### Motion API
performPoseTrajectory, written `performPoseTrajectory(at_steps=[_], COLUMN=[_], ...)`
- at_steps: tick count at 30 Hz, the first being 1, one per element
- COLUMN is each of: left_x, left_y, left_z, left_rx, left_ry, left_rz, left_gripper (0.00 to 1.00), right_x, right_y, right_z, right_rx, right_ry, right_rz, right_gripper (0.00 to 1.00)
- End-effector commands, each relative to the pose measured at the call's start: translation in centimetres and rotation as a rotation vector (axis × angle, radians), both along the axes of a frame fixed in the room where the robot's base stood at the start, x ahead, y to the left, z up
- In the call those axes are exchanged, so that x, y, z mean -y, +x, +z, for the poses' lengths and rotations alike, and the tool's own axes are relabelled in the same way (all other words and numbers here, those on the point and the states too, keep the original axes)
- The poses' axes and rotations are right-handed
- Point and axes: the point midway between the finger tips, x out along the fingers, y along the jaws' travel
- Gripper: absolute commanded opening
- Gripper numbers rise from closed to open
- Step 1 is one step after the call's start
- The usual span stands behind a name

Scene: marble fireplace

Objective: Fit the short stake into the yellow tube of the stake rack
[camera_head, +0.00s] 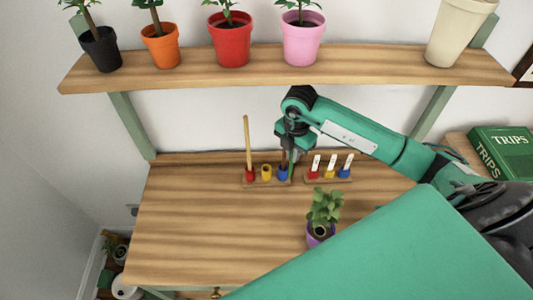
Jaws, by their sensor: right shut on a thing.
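The stake rack (256,184) stands toward the back of the wooden table, with a red tube (250,175), a yellow tube (266,173) and a blue tube (283,174). A long tan stake (247,142) stands upright in the red tube. The yellow tube shows no stake. My right gripper (290,158) is over the blue tube end of the rack, shut on a thin dark stake (284,157). The gripper partly hides this stake, and I cannot tell whether its lower end is inside the blue tube. My left gripper is not in view.
A second holder (329,179) with red, yellow and blue parts and white tags stands just right of the rack. A plant in a purple pot (319,234) stands nearer. A shelf (270,68) with several pots hangs above. The table's left side is clear.

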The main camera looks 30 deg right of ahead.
Motion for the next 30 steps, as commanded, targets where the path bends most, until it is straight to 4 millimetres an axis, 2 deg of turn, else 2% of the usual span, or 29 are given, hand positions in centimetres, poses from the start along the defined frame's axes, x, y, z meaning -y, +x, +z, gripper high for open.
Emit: performPoseTrajectory(at_steps=[1,12,15,23,30], left_x=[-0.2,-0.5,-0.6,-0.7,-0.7], left_y=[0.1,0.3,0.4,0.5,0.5], left_z=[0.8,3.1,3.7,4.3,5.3], left_rx=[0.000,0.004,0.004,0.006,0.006], left_ry=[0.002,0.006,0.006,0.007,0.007], left_rz=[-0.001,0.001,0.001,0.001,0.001], left_gripper=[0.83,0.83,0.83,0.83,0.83], right_x=[-0.8,-5.1,-4.8,-4.8,-4.7], right_y=[1.1,7.6,7.1,7.2,7.1], right_z=[0.4,0.3,-1.9,-4.1,-6.9], right_rx=[0.000,-0.001,-0.004,-0.001,-0.001], right_ry=[0.005,0.002,0.000,0.001,0.000], right_rz=[-0.001,0.000,-0.002,-0.001,-0.002], right_gripper=[0.00,0.00,0.00,0.00,0.00])
